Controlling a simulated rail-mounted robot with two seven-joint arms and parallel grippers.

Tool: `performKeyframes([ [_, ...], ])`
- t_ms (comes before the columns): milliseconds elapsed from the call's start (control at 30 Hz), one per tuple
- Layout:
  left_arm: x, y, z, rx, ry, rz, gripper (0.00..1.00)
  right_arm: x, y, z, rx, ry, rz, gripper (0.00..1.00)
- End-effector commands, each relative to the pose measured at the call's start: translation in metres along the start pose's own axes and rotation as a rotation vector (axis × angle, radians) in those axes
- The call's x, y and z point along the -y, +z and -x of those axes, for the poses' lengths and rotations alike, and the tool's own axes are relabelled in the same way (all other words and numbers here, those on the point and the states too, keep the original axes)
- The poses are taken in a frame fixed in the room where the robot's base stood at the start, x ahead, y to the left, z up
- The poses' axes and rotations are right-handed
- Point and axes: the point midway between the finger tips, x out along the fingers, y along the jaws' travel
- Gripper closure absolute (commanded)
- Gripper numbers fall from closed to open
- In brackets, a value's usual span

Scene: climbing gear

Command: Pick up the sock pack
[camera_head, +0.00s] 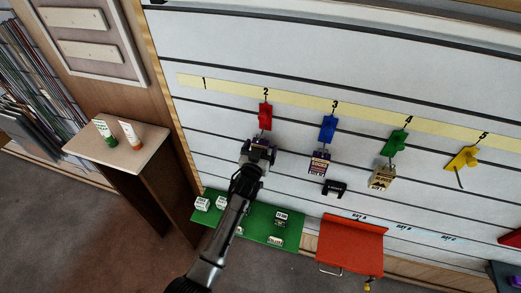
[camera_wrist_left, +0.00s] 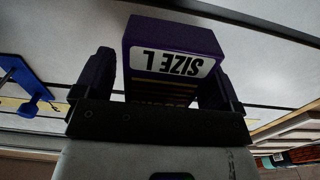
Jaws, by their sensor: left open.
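A dark purple pack (camera_wrist_left: 172,45) with a white label reading "SIZE L", upside down, sits between the fingers of my open left gripper (camera_wrist_left: 158,78) in the left wrist view. A finger stands on each side of it; I cannot tell whether either touches. In the head view my left gripper (camera_head: 258,147) is at the wall below the red hook holder (camera_head: 265,115) under number 2, and largely hides the pack. My right gripper is not in view.
A tan pack (camera_head: 382,177) hangs under the green holder (camera_head: 396,143). The yellow holder (camera_head: 463,159) shows no pack. Below are a black wall piece (camera_head: 335,188), a green shelf (camera_head: 258,217) with small boxes and an orange shelf (camera_head: 350,243). A side table (camera_head: 150,150) holds two tubes.

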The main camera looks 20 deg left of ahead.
Motion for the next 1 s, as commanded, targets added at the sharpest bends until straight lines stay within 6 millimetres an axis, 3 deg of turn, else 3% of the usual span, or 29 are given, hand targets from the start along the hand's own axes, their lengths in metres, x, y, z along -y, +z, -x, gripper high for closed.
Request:
performKeyframes([
  [200, -0.0004, 0.0006, -0.0131, 0.001, 0.001, 0.0, 0.11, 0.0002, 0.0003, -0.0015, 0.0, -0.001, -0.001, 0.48],
  [467, -0.0004, 0.0005, -0.0138, 0.001, 0.001, 0.0, 0.11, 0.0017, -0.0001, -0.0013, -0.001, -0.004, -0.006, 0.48],
  [1000, -0.0003, 0.0005, -0.0136, 0.001, 0.001, 0.0, 0.62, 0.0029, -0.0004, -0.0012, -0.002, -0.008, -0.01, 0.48],
])
